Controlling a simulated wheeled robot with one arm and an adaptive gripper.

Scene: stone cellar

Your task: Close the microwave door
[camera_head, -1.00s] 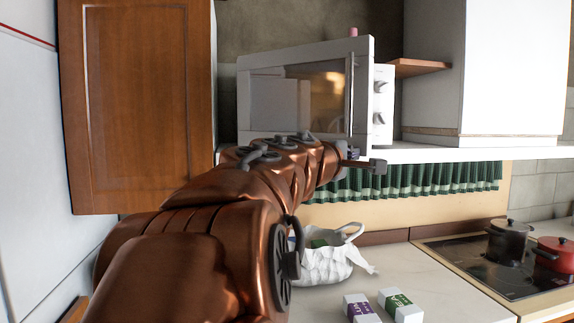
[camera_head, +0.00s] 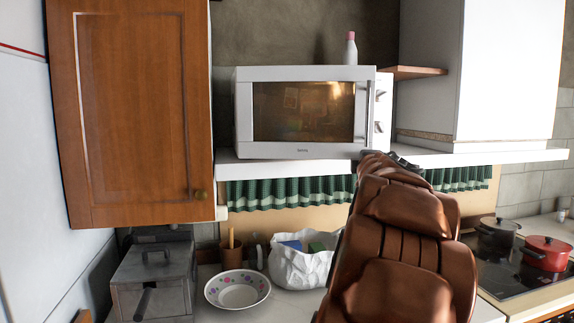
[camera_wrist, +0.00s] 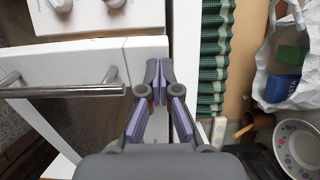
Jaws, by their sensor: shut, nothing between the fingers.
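The white microwave (camera_head: 300,152) stands on the shelf with its dark glass door (camera_head: 305,111) facing me. My gripper (camera_wrist: 158,85) is shut and empty beside the door's lower edge. In the head view my arm mostly hides it, below the handle. I cannot tell whether it touches the door.
A white bottle (camera_head: 351,48) with a pink cap stands on the microwave. A wooden cabinet door (camera_head: 130,115) is at the left. Below the shelf (camera_head: 240,171) are a green curtain, a patterned bowl (camera_head: 238,306), a white bag (camera_head: 290,265) and pots on the hob.

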